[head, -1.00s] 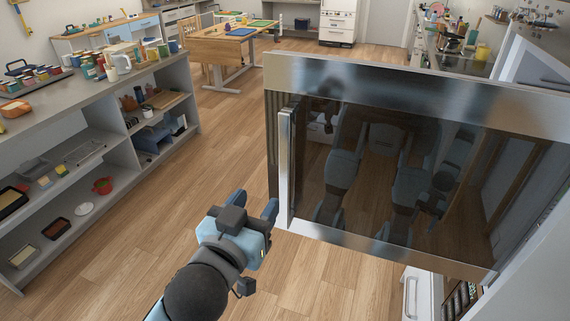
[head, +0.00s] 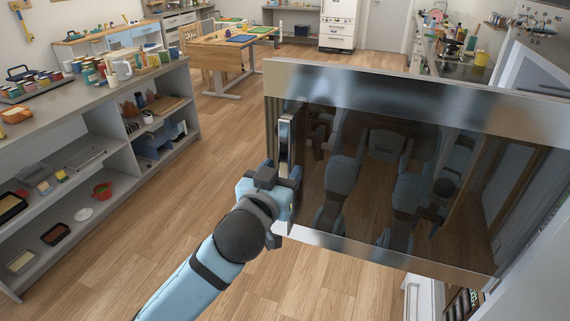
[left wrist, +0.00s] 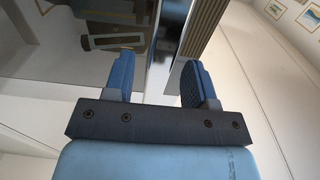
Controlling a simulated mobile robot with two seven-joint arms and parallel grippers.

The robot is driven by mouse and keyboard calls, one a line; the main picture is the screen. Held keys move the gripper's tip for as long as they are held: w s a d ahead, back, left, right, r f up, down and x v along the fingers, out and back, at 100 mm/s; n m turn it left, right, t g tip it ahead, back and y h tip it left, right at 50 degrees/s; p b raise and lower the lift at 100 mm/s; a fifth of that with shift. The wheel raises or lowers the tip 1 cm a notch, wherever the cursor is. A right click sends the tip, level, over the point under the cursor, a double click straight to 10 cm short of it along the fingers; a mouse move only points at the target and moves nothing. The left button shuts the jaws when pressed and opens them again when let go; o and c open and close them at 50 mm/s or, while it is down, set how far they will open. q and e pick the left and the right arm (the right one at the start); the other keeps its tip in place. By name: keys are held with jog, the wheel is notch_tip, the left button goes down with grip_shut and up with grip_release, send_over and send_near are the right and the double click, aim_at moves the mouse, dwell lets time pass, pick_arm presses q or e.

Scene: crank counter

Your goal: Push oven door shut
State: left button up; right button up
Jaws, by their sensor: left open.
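The oven door (head: 385,180) stands open, swung out toward me, with a dark reflective glass panel in a steel frame. Its upright bar handle (head: 286,150) is near the left edge of the door. My left gripper (head: 282,172) is at the lower part of the handle. In the left wrist view the left gripper (left wrist: 163,85) is open, with its two blue fingers apart and the steel door edge and handle (left wrist: 160,60) showing between and beyond them. Whether a finger touches the door I cannot tell. The right gripper shows only as a reflection in the glass.
A grey shelf counter (head: 150,80) with jars and dishes stands at the left. A wooden table (head: 215,47) is at the back. A kitchen counter (head: 440,68) runs behind the door at the right. The wooden floor left of the door is clear.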

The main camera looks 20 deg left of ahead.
pick_arm(q)
jog(key=shift+w, duration=1.05)
grip_shut()
